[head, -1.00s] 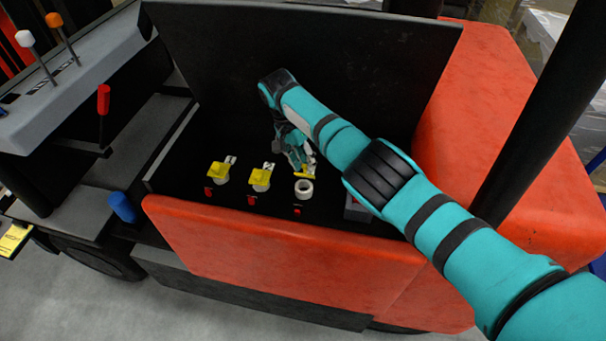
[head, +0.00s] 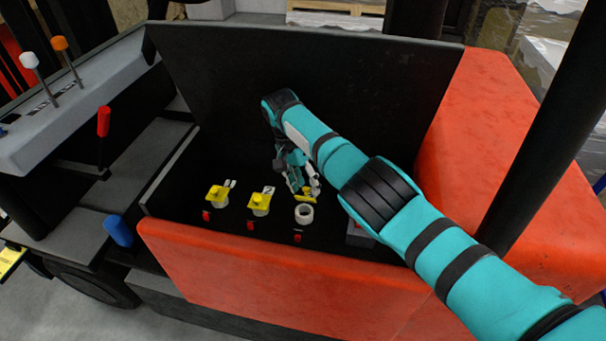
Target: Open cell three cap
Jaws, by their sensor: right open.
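The battery compartment holds three cells in a row. Cell one (head: 221,203) at left and cell two (head: 259,210) in the middle have yellow caps lying over their white necks. Cell three (head: 304,214) at right shows a bare white ring with its mouth uncovered. Its yellow cap (head: 306,195) is tilted back behind the ring. My right gripper (head: 305,186) is open, right at the raised cap from behind; I cannot tell whether it touches the cap. The cap is partly hidden by the fingers. My left gripper is not in view.
A black lid (head: 300,80) stands open behind the compartment. Orange bodywork (head: 270,270) edges the front and right. Small red parts sit before each cell. A red lever (head: 103,121) and a blue cylinder (head: 118,231) are at left.

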